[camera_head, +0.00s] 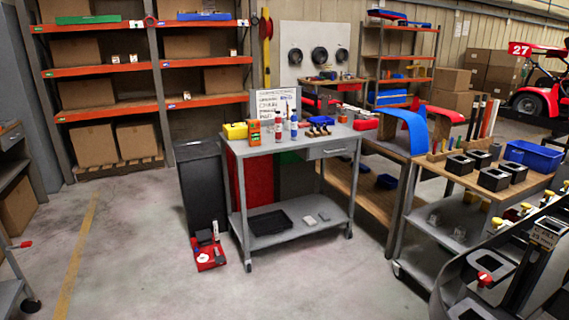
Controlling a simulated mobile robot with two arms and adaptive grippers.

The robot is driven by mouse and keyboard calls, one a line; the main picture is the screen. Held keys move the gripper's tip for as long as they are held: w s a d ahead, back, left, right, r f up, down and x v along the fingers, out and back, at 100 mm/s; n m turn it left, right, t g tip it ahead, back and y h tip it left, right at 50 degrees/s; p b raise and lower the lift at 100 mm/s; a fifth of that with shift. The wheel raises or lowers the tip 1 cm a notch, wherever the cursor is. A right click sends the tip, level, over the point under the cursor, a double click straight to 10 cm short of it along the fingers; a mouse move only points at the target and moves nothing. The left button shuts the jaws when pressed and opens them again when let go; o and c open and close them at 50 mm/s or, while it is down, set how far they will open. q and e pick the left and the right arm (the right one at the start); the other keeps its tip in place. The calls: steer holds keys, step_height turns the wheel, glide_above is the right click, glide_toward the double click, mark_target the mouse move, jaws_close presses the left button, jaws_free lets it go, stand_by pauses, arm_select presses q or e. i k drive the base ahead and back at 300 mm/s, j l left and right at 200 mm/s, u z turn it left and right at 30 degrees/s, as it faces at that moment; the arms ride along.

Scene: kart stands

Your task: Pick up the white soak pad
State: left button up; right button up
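Two small pale, flat pieces lie on the lower shelf of the grey cart (290,238). One pale piece (310,220) is at the left and a lighter one (324,215) is just right of it. Either may be the white soak pad; they are too small to tell. A small white round item (203,258) also shows in the red tray (211,264) on the floor, left of the cart. Neither of my grippers is in view.
A black tray (270,223) sits on the cart's lower shelf. Bottles and a yellow case (235,131) stand on its top. A dark bin (201,185) stands left of it. A workbench (455,176) with black blocks is at right. The floor at front left is open.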

mark_target(308, 219)
steer(key=i+j+u, duration=0.1)
steer(key=i+u, duration=0.15)
steer(key=i, duration=1.4)
steer(key=i+l+z, duration=0.2)
steer(key=i+z, duration=0.25)
steer(key=i, duration=0.15)
steer(key=i+z, duration=0.45)
steer(key=i+j+z, duration=0.25)
steer(key=i+z, duration=0.2)
steer(key=i, duration=0.25)
steer(key=i+l+u, duration=0.15)
steer(key=i, duration=0.35)
steer(key=i+l+u, duration=0.15)
steer(key=i, duration=0.35)
